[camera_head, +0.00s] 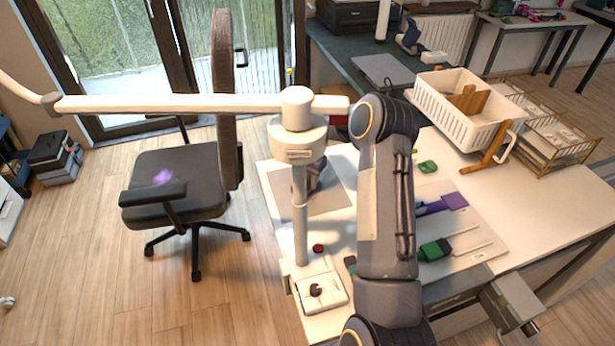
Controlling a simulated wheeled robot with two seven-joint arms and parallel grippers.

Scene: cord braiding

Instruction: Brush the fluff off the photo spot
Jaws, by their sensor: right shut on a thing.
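A pale grey board (335,204), possibly the photo spot, lies on the white table, partly hidden by the stand's pole and my right arm. My right gripper (316,178) is low over this board, just behind the pole. It is small and dark here, largely covered by the pole and my arm. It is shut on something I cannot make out. I cannot make out any fluff on the board. My left gripper is not in view.
A stand (300,215) with a long pale horizontal arm rises close to my right arm. A white basket (465,105) and a wire tray (560,135) stand at the right back. Green and purple tools (437,249) lie right of my arm. An office chair (175,185) stands at left.

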